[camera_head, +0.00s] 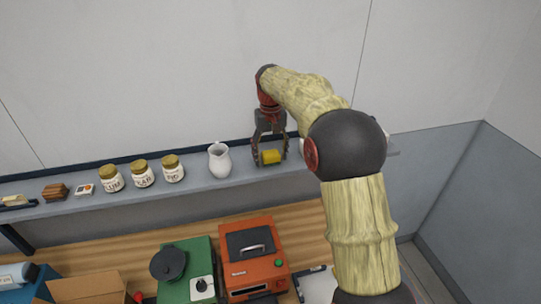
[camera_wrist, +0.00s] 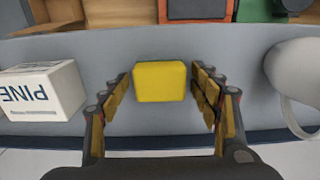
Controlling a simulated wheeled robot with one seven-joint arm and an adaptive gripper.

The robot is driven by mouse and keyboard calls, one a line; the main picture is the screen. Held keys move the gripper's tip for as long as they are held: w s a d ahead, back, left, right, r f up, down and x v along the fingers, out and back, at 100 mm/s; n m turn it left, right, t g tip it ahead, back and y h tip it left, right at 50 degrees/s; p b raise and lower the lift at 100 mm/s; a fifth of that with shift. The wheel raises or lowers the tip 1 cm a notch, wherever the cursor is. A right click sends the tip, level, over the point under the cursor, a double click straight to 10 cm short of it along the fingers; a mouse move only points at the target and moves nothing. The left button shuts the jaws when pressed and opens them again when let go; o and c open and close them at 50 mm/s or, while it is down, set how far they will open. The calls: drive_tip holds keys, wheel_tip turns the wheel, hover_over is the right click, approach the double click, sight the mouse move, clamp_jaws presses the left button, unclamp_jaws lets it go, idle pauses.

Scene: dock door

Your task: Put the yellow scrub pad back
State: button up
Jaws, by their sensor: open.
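The yellow scrub pad (camera_head: 271,157) sits on the grey wall shelf, to the right of a white pitcher. My gripper (camera_head: 269,155) points down over it from above. In the wrist view the pad (camera_wrist: 160,81) lies between the two open fingers of my gripper (camera_wrist: 160,95), with a gap on each side. A thin green edge shows along the pad's far side. The fingers do not appear to touch the pad.
The white pitcher (camera_head: 219,160) stands close to the pad; a white box marked PINE (camera_wrist: 42,90) is on its other side. Several jars (camera_head: 142,174) stand farther left. Below are an orange machine (camera_head: 252,258), a green machine (camera_head: 187,270) and a cardboard box (camera_head: 88,287).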

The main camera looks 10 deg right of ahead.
sight(271, 152)
wheel_tip(271, 152, up, 11)
drive_tip(key=s+r+t, duration=0.1)
drive_tip(key=s+r, duration=0.5)
drive_tip(key=s, duration=0.3)
drive_tip(key=s+f+t, duration=0.3)
drive_tip(key=s, duration=1.9)
drive_tip(key=s+f+t, duration=0.1)
drive_tip(key=s+f, duration=0.6)
drive_tip(key=s, duration=0.3)
drive_tip(key=shift+f+t, duration=0.3)
drive_tip(key=shift+f, duration=0.1)
drive_tip(key=shift+s, duration=0.1)
wheel_tip(271, 152, down, 20)
drive_tip(key=b, duration=2)
drive_tip(key=shift+f, duration=0.1)
